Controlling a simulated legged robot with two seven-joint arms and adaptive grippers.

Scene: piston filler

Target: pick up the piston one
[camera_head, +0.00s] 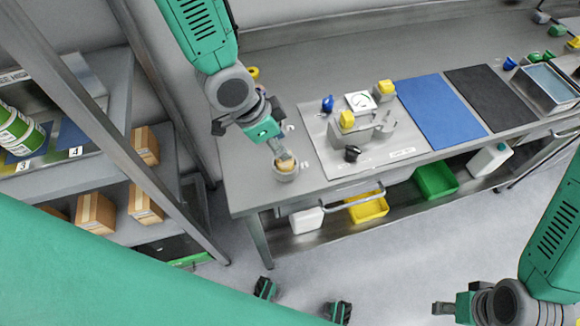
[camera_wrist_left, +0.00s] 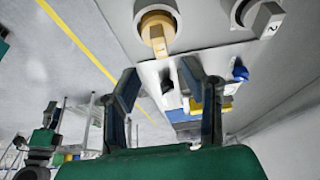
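Piston one (camera_wrist_left: 156,35) has a tan body with a tab marked 1 and sits in a round grey holder (camera_wrist_left: 140,10) in the left wrist view. In the head view its tan top (camera_head: 285,162) shows in the holder (camera_head: 286,175) near the table's left end. My left gripper (camera_wrist_left: 166,85) is open, its two fingers apart with nothing between them. In the head view the left gripper (camera_head: 279,148) is right by the piston; contact cannot be told. My right gripper (camera_head: 446,308) is at the lower right, away from the table; its opening is unclear.
A grey piston marked 2 (camera_wrist_left: 265,18) sits in a neighbouring holder. A plate (camera_head: 325,160) with yellow and blue-handled parts lies right of the holder. Blue (camera_head: 440,113) and black (camera_head: 490,97) mats lie further right. A shelf rack (camera_head: 120,160) stands left of the table.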

